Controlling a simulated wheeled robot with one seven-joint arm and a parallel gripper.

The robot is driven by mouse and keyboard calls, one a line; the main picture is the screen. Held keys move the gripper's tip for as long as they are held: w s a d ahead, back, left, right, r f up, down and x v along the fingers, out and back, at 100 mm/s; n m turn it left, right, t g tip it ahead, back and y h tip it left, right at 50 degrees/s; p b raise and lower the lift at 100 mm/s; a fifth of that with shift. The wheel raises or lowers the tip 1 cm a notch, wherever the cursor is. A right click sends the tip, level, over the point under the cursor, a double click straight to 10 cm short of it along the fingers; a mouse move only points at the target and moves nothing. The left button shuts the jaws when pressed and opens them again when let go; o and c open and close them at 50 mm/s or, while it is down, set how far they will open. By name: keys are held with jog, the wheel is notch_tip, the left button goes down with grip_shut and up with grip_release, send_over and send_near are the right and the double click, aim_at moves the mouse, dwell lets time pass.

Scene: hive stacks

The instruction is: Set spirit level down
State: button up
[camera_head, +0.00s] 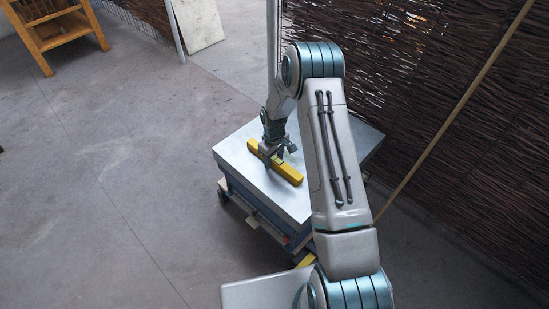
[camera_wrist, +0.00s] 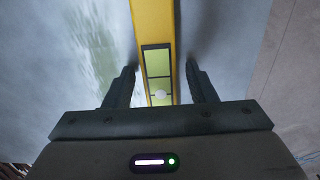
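The yellow spirit level (camera_head: 287,172) appears to lie flat on the pale metal top (camera_head: 250,185) of a hive stack, running slantwise across it. In the wrist view the level (camera_wrist: 152,20) runs up the picture, with its green vial window (camera_wrist: 158,75) between the fingers. My gripper (camera_head: 274,155) is over the level, pointing down. In the wrist view my gripper's (camera_wrist: 160,80) two dark fingers stand on either side of the level with a visible gap on both sides. It is open and not clamped on the level.
The hive stack stands on the grey floor (camera_head: 110,200), close to a woven wicker fence (camera_head: 440,90) on the right. A wooden stool-like piece (camera_head: 55,28) stands at the far left. A pale board (camera_head: 198,22) leans at the back. The floor to the left is clear.

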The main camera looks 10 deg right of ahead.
jog(key=shift+r, duration=0.1)
notch_tip(320, 180, up, 12)
jog(key=p, duration=0.2)
notch_tip(320, 180, up, 9)
jog(key=m, duration=0.1)
send_over(274, 158)
jog(key=s, duration=0.5)
jog(key=s+r+m, duration=0.2)
jog(key=s+r, duration=0.2)
jog(key=s, duration=0.4)
jog(key=s+r+m+t, duration=0.1)
jog(key=s+r, duration=0.3)
jog(key=s, duration=0.5)
jog(key=s+r+m, duration=0.3)
jog(key=s+r, duration=0.2)
jog(key=s, duration=0.3)
jog(key=shift+s+d+t, duration=0.2)
jog(key=shift+d+t, duration=0.1)
jog(key=shift+t, duration=0.1)
